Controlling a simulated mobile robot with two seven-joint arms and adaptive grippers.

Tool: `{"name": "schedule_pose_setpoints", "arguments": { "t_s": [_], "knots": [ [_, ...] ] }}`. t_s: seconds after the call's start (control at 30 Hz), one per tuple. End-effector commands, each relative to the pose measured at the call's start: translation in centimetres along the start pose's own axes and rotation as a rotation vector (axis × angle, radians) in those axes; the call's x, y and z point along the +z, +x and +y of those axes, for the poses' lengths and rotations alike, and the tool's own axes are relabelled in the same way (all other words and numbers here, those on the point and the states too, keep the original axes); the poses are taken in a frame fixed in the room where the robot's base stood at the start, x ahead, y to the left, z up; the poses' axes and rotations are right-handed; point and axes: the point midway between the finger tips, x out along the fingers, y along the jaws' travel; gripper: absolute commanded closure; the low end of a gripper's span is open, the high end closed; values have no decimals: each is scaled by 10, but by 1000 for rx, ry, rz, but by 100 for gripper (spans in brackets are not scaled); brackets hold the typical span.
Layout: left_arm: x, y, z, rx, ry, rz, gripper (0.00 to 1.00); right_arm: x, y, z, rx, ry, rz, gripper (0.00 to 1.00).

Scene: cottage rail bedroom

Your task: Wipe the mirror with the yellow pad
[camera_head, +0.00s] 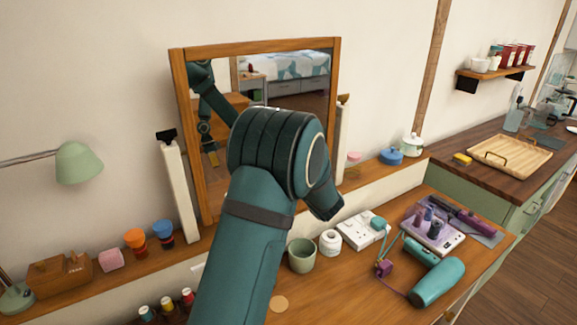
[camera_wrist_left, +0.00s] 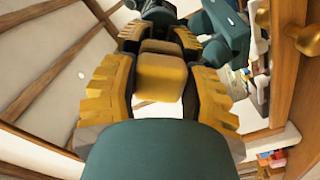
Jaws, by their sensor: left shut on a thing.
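The mirror (camera_head: 255,44) stands upright in a wooden frame on the ledge against the wall; my left arm covers its lower right part. My left gripper (camera_wrist_left: 160,84) is shut on the yellow pad (camera_wrist_left: 162,78) in the left wrist view. What looks like the mirror image of pad and fingers shows just beyond them, so the pad is close to the glass. I cannot tell whether it touches. In the head view the arm hides the gripper and pad; a small reflection of the arm shows at the mirror's left. My right gripper is not in view.
On the desk below are a green cup (camera_head: 301,256), a white jar (camera_head: 330,242), a power strip (camera_head: 362,230) and a teal hair dryer (camera_head: 438,282). A green lamp (camera_head: 78,163) stands left. A yellow block (camera_head: 462,159) lies near a wooden tray (camera_head: 510,158) on the right counter.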

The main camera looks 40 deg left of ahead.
Motion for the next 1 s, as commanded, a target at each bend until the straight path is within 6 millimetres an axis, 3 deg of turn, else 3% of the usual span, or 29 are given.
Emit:
{"name": "schedule_pose_setpoints", "arguments": {
  "t_s": [0.47, 1.0],
  "knots": [
    [-2, -4, -2, 1, 0, -3, 81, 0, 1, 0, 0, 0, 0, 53],
    [-2, -52, -2, 1, -1, -4, 81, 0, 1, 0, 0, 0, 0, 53]
  ]
}}
